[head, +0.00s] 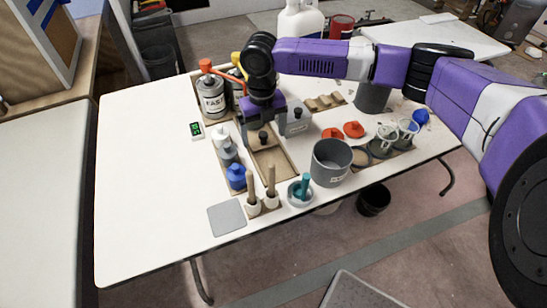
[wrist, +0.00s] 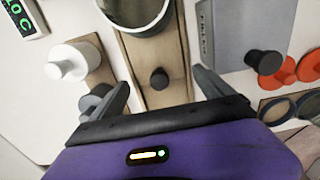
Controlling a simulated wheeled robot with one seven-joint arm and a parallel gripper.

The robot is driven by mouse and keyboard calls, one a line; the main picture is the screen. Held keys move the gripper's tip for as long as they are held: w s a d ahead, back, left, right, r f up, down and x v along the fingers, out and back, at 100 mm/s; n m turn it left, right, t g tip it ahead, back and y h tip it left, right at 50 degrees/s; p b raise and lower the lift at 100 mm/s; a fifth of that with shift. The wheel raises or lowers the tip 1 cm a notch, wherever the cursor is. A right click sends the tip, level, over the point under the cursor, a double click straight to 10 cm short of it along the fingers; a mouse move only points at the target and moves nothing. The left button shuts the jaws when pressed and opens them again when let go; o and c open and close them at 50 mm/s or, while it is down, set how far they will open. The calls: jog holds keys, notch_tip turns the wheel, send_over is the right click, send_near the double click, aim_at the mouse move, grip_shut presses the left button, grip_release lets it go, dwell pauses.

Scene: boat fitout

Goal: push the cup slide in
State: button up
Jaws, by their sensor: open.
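The cup slide (wrist: 157,50) is a wooden strip with a small black knob (wrist: 159,79) standing on it. The same knob (head: 263,137) shows below my gripper in the head view, in a shallow wooden tray (head: 274,163). A round grey rim (wrist: 137,12) sits at the far end of the strip in the wrist view, cut off by the frame edge. My gripper (wrist: 161,82) is open, its two fingers on either side of the knob with clear gaps. In the head view my gripper (head: 264,112) is above the tray; contact with the knob cannot be seen.
A grey box with a black knob (head: 297,116) stands close right of my gripper. Left are white and blue bottles (head: 236,176) and cans (head: 211,100). A large grey pot (head: 331,162) stands right of the tray.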

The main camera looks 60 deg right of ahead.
jog(key=shift+r+p, duration=2.15)
jog(key=shift+r, duration=0.6)
